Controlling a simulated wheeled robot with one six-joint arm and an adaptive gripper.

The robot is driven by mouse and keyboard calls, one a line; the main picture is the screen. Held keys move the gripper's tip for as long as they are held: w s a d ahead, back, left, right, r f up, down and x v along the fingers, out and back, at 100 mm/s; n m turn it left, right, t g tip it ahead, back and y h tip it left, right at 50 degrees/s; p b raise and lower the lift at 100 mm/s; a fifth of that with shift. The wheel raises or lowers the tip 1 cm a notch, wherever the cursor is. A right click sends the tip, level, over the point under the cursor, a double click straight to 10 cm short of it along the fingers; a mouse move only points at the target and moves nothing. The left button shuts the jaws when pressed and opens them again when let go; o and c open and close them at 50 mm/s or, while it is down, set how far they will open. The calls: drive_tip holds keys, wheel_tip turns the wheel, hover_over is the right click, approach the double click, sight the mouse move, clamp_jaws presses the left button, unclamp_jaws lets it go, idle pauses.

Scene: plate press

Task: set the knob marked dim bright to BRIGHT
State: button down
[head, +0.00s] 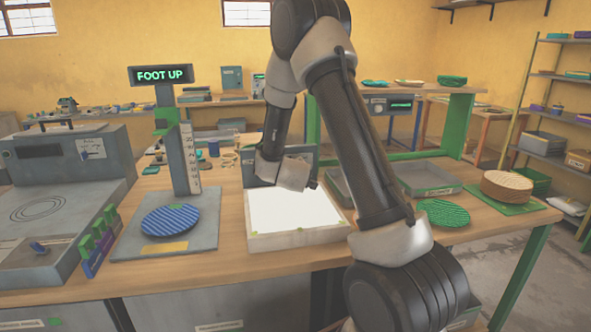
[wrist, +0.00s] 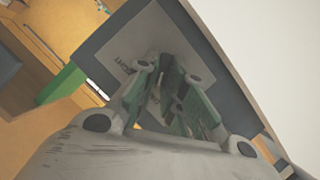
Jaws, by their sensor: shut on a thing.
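The light box (head: 296,239), with a glowing white top, stands on the bench in the middle of the head view. A dark grey panel (head: 250,181) rises at its back. In the wrist view the panel (wrist: 95,43) carries a pale label (wrist: 108,68) whose visible letters end in "GHT". My gripper (wrist: 180,88) is against this panel, its green-padded fingers shut on the knob. The fingers hide most of the knob, so its pointer and setting cannot be read. In the head view my gripper (head: 313,183) is low over the box's back part, and the knob is hidden.
A blue ribbed disc (head: 170,220) lies on a grey stand with a "FOOT UP" display (head: 161,75) to the left. A grey tray (head: 428,178), a green disc (head: 443,213) and a round wooden block (head: 506,187) are to the right.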

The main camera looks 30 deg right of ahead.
drive_tip(key=m+y, duration=0.2)
drive_tip(key=m, duration=0.1)
drive_tip(key=d+m+t+y, duration=0.1)
drive_tip(key=m+y, duration=0.1)
drive_tip(key=m, duration=0.1)
drive_tip(key=m+y, duration=0.2)
drive_tip(key=m, duration=0.1)
drive_tip(key=shift+s+d+t, duration=0.2)
drive_tip(key=shift+d+t, duration=0.1)
drive_tip(key=shift+t, duration=0.1)
idle(0.6)
drive_tip(key=c, duration=1.5)
unclamp_jaws()
